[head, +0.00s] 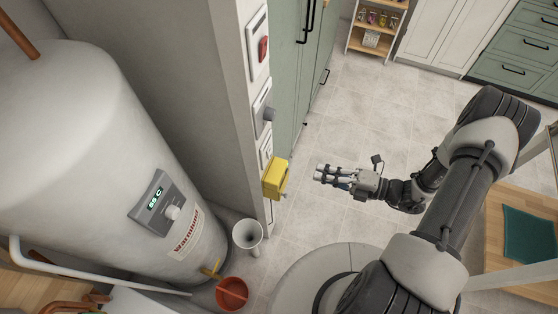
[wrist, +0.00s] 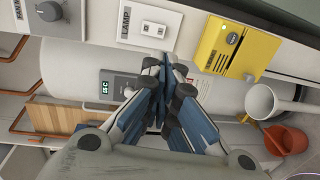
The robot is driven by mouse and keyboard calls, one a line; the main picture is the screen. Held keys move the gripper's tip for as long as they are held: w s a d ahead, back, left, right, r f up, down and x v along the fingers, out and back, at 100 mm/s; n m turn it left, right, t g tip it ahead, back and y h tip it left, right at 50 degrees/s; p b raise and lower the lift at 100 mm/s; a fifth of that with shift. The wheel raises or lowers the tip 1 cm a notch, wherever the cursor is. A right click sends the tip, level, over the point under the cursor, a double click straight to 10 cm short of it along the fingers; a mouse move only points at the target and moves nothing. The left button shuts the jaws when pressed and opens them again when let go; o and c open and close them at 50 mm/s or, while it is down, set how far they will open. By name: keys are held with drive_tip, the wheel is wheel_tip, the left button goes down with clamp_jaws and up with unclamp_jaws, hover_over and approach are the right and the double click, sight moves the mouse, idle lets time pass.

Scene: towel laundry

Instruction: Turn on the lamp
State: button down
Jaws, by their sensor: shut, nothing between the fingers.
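The lamp switch (wrist: 152,29) is a white plate marked LAMP, with a small rocker, in the wrist view at the top centre. In the head view a white plate (head: 266,150) on the narrow wall, between the grey knob and the yellow box, appears to be the same switch, seen edge-on. My gripper (head: 319,174) is shut and empty, to the right of the yellow box and apart from the wall in the head view. In the wrist view my gripper (wrist: 167,72) has its fingertips just below the lamp plate in the picture. The lamp itself is not visible.
A grey knob (head: 268,114) and a red switch (head: 263,49) are higher on the wall. A water heater (head: 85,150), a white funnel (head: 247,236) and a red bucket (head: 232,294) stand left. Floor around my gripper is clear.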

sight(266, 159)
drive_tip(key=b+x, duration=0.2)
drive_tip(key=x, duration=1.2)
drive_tip(key=shift+a+f, duration=0.2)
drive_tip(key=shift+a, duration=0.2)
drive_tip(key=shift+w+d, duration=0.1)
drive_tip(key=f+v, duration=0.3)
drive_tip(key=v, duration=1)
drive_tip(key=shift+d+p, duration=0.35)
drive_tip(key=shift+d, duration=0.1)
drive_tip(key=shift+f, duration=0.15)
